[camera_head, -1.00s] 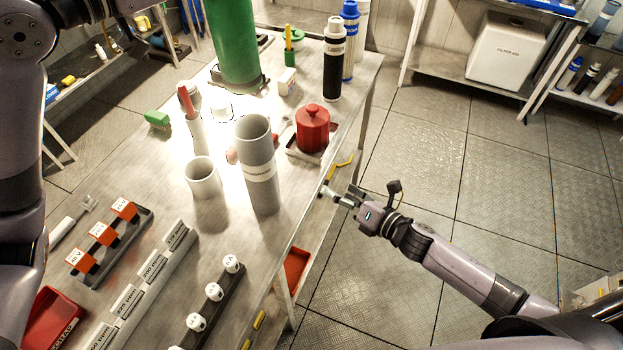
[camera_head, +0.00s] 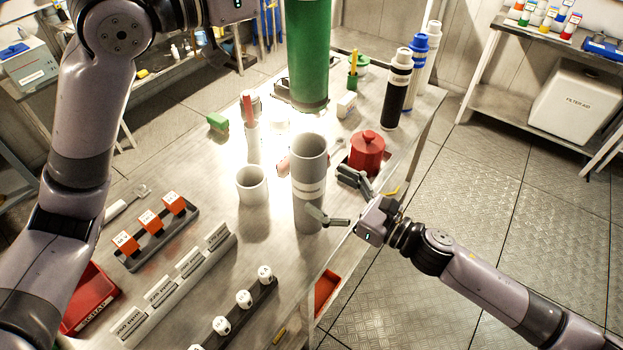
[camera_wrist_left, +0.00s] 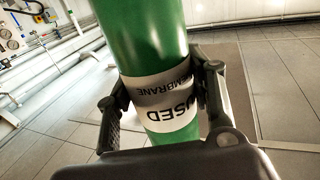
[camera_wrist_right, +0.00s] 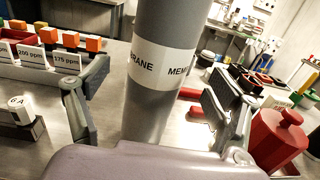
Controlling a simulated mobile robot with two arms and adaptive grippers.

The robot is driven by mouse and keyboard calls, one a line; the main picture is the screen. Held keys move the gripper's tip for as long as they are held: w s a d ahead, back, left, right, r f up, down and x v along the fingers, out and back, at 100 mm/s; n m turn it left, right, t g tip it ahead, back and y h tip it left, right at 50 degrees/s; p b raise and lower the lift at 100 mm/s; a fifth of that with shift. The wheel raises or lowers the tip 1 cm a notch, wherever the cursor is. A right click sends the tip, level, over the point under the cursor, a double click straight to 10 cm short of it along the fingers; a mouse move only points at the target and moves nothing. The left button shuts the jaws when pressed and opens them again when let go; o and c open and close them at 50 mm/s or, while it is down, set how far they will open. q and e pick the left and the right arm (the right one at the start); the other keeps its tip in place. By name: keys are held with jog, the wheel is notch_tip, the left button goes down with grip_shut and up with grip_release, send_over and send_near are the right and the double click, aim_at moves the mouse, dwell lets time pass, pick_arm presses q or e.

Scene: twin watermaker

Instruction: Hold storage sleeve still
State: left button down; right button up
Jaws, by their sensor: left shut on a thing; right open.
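The storage sleeve (camera_head: 309,172) is an upright, open-topped grey tube with a white label, standing on the bench near its right edge. My right gripper (camera_head: 335,197) is open beside it, with one finger in front of the sleeve and the other on its far right. In the right wrist view the sleeve (camera_wrist_right: 160,85) stands between the spread fingers, with gaps visible on both sides. My left gripper (camera_wrist_left: 163,85) is shut on a green tube (camera_wrist_left: 145,30) around its white "used membrane" label. The green tube (camera_head: 308,55) hangs upright behind the sleeve, its lower end seemingly above the bench.
A red lidded pot (camera_head: 367,150) stands close to the right gripper. A short grey cup (camera_head: 251,187) is left of the sleeve. Black (camera_head: 396,95) and blue-capped bottles stand at the back right. Racks with orange and white blocks fill the front left.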

aim_at(309, 180)
jog(key=x, duration=0.5)
jog(key=shift+w+a, duration=0.2)
jog(key=shift+a, duration=0.05)
jog(key=shift+c, duration=0.6)
jog(key=c, duration=1.5)
jog(key=shift+o, duration=0.2)
jog(key=o, duration=1.4)
jog(key=shift+c, duration=0.4)
jog(key=c, duration=1.3)
